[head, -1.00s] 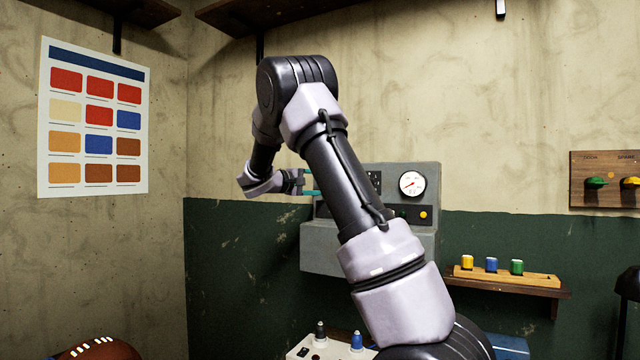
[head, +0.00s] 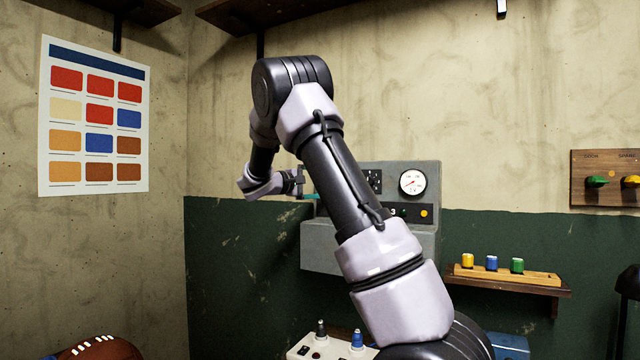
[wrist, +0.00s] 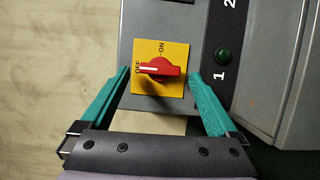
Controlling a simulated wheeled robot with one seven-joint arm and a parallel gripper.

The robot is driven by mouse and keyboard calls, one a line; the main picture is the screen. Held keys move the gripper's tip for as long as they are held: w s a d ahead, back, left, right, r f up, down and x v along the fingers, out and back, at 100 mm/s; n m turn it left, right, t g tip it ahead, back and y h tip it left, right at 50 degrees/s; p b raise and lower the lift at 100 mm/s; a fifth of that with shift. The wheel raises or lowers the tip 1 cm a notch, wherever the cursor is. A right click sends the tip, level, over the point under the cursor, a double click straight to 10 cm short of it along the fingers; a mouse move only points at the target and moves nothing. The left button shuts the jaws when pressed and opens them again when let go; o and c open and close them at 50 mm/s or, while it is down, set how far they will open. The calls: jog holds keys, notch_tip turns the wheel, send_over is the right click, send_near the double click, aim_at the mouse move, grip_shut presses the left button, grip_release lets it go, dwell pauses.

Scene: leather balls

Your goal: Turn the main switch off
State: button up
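The main switch is a red rotary knob (wrist: 160,68) on a yellow plate (wrist: 172,88) marked ON and OFF. In the wrist view the knob lies level, and its white mark points left at the OFF label. My gripper (wrist: 160,74) is open, with one teal finger on each side of the plate and the knob between and just beyond the tips. I cannot tell whether a finger touches anything. In the head view my gripper (head: 308,196) is at the left side of the grey machine (head: 330,250), and my arm hides the switch.
In the wrist view a green button (wrist: 223,55) is right of the switch. In the head view a gauge (head: 412,182) is on the machine. A shelf with coloured pegs (head: 510,280) is to the right. A control box (head: 305,350) stands below.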

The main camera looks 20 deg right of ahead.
jog(key=v, duration=1)
jog(key=shift+a, duration=0.4)
jog(key=shift+s, duration=0.1)
jog(key=s+d+f+m+g+y, duration=0.1)
jog(key=s+d+f+g+y, duration=0.1)
jog(key=s+d+f+y, duration=0.45)
jog(key=s+d+f+m+g+y, duration=0.1)
jog(key=s+m+y, duration=0.15)
jog(key=s, duration=0.75)
jog(key=s+a+m+t+y, duration=0.2)
jog(key=s+a+y, duration=0.3)
jog(key=s, duration=0.4)
jog(key=s+a+m+t+y, duration=0.2)
jog(key=s+a+y, duration=0.3)
jog(key=s+a, duration=0.3)
jog(key=shift+s+a+t, duration=0.35)
jog(key=shift+s+t, duration=0.2)
jog(key=shift+t, duration=0.05)
